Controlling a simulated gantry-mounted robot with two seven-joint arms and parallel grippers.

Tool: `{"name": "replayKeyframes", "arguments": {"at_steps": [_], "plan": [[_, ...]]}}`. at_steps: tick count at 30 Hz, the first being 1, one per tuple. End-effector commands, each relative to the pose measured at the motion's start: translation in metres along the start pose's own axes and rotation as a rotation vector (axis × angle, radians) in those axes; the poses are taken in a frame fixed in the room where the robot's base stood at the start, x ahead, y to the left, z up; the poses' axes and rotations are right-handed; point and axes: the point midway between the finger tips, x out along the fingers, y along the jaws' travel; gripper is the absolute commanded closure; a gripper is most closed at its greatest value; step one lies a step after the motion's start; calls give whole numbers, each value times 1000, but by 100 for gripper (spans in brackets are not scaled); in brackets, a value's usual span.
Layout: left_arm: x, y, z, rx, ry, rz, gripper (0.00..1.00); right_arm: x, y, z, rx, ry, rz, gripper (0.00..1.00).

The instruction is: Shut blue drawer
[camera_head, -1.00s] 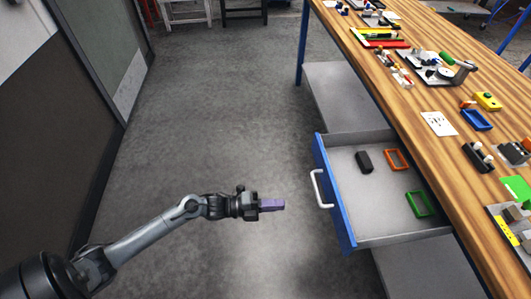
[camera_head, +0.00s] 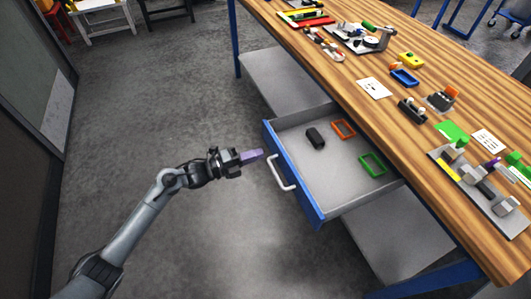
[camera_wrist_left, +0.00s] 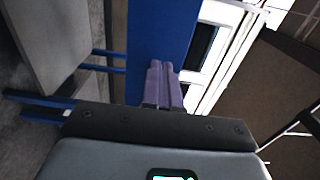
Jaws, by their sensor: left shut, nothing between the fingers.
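The blue drawer (camera_head: 312,207) is pulled open from under the wooden bench in the head view. Its blue front faces left and carries a white bar handle (camera_head: 280,174). My left gripper (camera_head: 255,155), with purple fingers, is shut and empty. It is just left of the drawer front, near the handle's upper end; I cannot tell whether it touches. In the left wrist view the shut fingers (camera_wrist_left: 163,85) point at the blue front (camera_wrist_left: 160,32). My right gripper is not in view.
The drawer holds a black block (camera_head: 315,138), an orange frame (camera_head: 343,129) and a green frame (camera_head: 373,164). The wooden bench top (camera_head: 340,80) carries several small parts and trays. A grey lower shelf (camera_head: 285,85) lies beneath. Floor left of the drawer is clear.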

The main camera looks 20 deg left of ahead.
Motion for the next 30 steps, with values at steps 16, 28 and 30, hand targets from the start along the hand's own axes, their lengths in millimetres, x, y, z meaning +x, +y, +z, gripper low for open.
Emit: {"name": "replayKeyframes", "arguments": {"at_steps": [16,28,30], "plan": [[38,0,0,1,0,0,100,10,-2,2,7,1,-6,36],[38,0,2,0,-6,0,100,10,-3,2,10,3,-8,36],[38,0,5,0,-13,0,100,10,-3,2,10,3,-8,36]]}}
